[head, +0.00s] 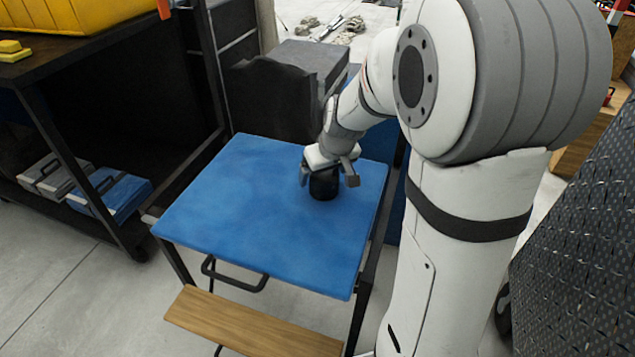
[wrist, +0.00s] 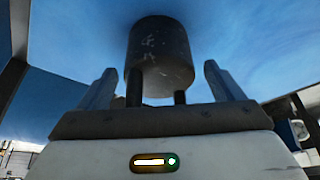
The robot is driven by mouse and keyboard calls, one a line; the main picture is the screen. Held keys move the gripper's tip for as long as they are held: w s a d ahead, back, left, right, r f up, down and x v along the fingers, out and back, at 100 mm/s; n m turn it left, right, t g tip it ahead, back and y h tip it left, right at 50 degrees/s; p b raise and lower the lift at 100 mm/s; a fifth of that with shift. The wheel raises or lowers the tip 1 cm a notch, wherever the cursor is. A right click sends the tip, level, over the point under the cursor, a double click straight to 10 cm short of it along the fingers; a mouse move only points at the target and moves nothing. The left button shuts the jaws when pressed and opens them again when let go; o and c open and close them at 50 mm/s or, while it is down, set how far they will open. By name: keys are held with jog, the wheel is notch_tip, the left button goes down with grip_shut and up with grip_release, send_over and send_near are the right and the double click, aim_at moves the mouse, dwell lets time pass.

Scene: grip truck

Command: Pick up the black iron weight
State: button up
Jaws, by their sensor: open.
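The black iron weight (head: 323,186) is a short dark cylinder standing on the blue tabletop (head: 240,200), toward its right back part. My gripper (head: 328,178) is at the weight from above, with a finger showing on either side of it. In the wrist view the weight (wrist: 160,58) appears between and beyond the two fingers of my gripper (wrist: 163,88), with a gap on both sides. The fingers are open and do not appear to touch it. The top of the weight is partly hidden by my gripper in the head view.
A wooden board (head: 250,325) and a black handle (head: 233,277) are at the table's front. A dark shelf at left holds tool cases (head: 108,193) and a yellow case (head: 75,15). A grey box (head: 310,62) stands behind the table. The tabletop is otherwise clear.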

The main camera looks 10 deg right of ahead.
grip_shut()
jog(key=shift+w+d+r, duration=0.1)
jog(key=shift+r, duration=0.05)
dwell(1.1)
